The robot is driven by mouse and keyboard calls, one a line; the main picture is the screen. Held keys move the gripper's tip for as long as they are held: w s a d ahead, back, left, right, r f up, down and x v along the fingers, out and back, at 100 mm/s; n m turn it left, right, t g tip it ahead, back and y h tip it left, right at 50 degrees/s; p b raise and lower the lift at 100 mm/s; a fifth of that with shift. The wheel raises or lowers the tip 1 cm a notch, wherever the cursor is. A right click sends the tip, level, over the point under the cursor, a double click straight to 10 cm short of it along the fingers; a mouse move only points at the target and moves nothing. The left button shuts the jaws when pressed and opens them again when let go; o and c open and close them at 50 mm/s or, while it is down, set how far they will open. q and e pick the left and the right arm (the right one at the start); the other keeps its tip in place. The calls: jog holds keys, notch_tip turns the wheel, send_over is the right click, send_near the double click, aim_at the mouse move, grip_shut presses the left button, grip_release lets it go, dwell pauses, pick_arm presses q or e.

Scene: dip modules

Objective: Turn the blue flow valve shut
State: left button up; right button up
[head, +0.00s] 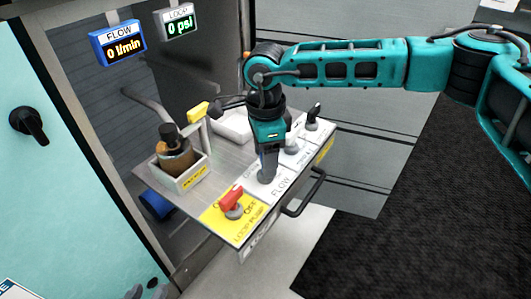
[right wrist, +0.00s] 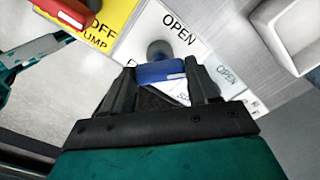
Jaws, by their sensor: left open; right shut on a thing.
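The blue flow valve (right wrist: 160,73) sits between the fingers of my right gripper (right wrist: 165,88), which is shut on its handle. In the right wrist view the handle lies roughly crosswise below its grey hub, with the word OPEN printed above. The rest of its label is mostly covered. In the head view my right gripper (head: 267,178) reaches down onto the white FLOW plate (head: 282,186) and hides the valve. The blue-framed FLOW display (head: 118,44) reads 0 l/min.
The red loop pump switch (head: 232,201) is on the yellow plate beside the flow plate. Other knobs (head: 312,118) stand on the far side. A black drawer handle (head: 305,195) juts from the panel front. The LOOP display (head: 179,21) reads 0 psi.

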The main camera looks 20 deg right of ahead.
jog(key=m, duration=0.9)
jog(key=shift+m, duration=0.3)
dwell(0.5)
jog(key=o, duration=1.1)
jog(key=shift+c, duration=0.2)
notch_tip(320, 180, up, 13)
jog(key=p, duration=0.3)
